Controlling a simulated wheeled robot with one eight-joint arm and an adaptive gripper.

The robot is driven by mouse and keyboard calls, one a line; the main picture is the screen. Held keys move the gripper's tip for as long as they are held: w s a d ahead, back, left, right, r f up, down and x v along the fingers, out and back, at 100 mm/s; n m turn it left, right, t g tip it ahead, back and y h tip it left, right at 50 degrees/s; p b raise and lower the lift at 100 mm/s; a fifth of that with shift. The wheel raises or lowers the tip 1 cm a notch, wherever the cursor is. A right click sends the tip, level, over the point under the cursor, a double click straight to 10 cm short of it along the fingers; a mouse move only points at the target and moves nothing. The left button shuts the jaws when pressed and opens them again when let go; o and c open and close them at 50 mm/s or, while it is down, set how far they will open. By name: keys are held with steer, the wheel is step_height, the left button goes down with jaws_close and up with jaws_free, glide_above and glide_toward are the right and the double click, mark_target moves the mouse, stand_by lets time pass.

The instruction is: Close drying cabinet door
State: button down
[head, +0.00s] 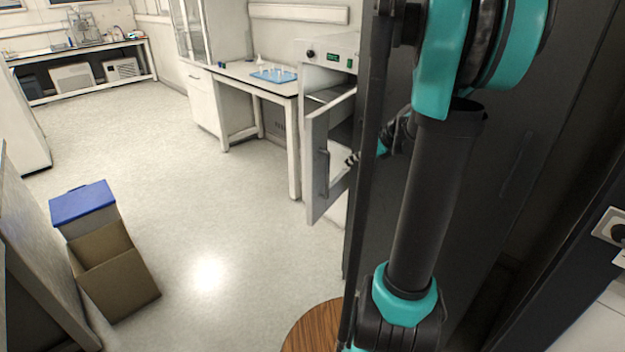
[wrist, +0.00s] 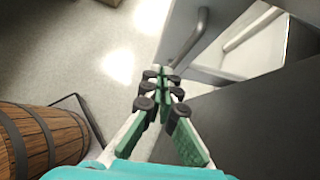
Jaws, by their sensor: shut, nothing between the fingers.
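The drying cabinet (head: 329,50) is a white box with a small green display, standing at the end of the bench. Its white door (head: 318,140) stands open and swung out toward me, with a grey bar handle (head: 323,172) on its face. My gripper (head: 353,158) shows small and dark beside the door, partly hidden by a dark panel. In the wrist view, my gripper (wrist: 165,75) is shut and empty. A grey curved handle (wrist: 196,38) and white surfaces lie just beyond its fingertips. I cannot tell whether the fingers touch the door.
A tall dark panel (head: 365,120) stands close to my arm; a dark surface (wrist: 250,125) fills the wrist view's lower right. A wooden barrel (wrist: 45,140) stands at lower left there. Boxes (head: 110,260) sit on the floor at left. The floor between is clear.

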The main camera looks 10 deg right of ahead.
glide_toward(312, 173)
steer(key=x, duration=0.5)
steer(key=shift+s+d+f, duration=0.2)
steer(key=shift+f, duration=0.25)
steer(key=shift+w+a+m, duration=0.3)
steer(key=shift+w+a, duration=0.05)
